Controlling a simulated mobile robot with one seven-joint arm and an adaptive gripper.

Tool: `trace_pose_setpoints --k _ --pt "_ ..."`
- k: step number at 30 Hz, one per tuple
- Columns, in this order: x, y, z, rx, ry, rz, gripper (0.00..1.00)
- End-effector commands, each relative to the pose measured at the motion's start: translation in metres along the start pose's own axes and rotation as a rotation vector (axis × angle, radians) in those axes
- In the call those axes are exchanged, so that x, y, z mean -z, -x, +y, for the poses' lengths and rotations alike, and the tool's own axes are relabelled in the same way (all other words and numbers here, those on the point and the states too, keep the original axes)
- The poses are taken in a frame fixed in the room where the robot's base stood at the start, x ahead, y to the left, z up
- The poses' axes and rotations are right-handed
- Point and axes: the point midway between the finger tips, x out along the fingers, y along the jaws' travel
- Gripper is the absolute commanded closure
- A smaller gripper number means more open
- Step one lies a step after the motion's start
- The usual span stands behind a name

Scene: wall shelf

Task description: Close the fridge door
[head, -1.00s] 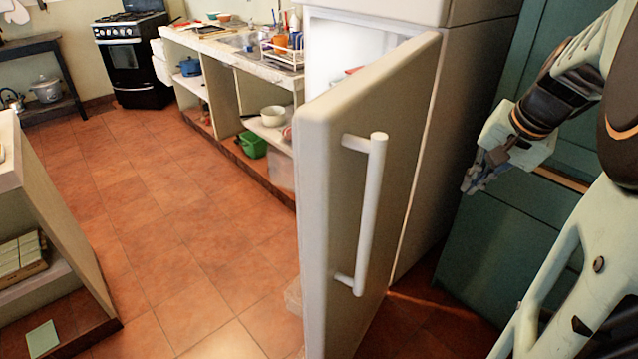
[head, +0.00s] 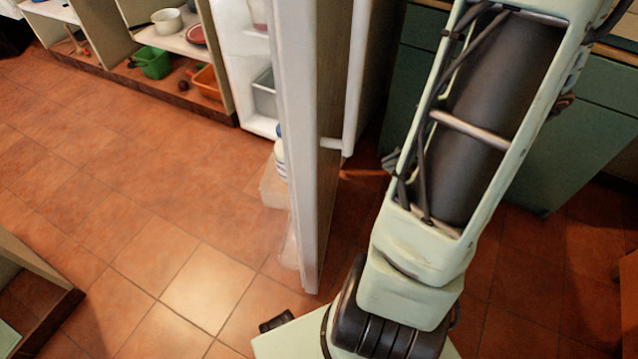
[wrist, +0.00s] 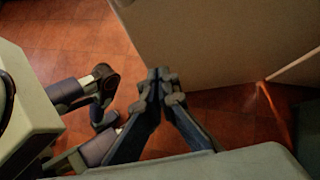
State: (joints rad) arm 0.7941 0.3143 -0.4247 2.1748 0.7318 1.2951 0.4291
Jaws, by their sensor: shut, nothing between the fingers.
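The fridge door (head: 310,150) stands wide open and shows nearly edge-on in the head view. Its white bar handle (head: 355,75) is on the right face; my arm is to the right of it. The lit fridge interior (head: 240,60) shows left of the door, with bottles and bins on the door's inner side. My gripper (wrist: 160,76) is shut and empty in the wrist view, fingertips together before a large beige panel (wrist: 225,45), apparently the door's outer face. I cannot tell whether they touch. In the head view my arm mostly hides the gripper.
Open tiled floor (head: 130,200) lies left of the door. A counter with shelves (head: 180,40), holding a green bin (head: 152,62), stands at the upper left. A low shelf unit (head: 35,290) is at the lower left. Green cabinets (head: 540,150) stand behind my arm at the right.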

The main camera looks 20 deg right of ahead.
Motion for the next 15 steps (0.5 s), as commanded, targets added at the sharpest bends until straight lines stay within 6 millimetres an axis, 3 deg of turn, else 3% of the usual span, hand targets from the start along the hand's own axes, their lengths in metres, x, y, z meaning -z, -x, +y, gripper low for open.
trace_pose_setpoints --k 8,15 --pt "0.004 -0.011 0.006 0.017 -0.087 -0.047 1.0" --pt "0.004 -0.054 0.006 0.012 -0.085 -0.048 1.0"
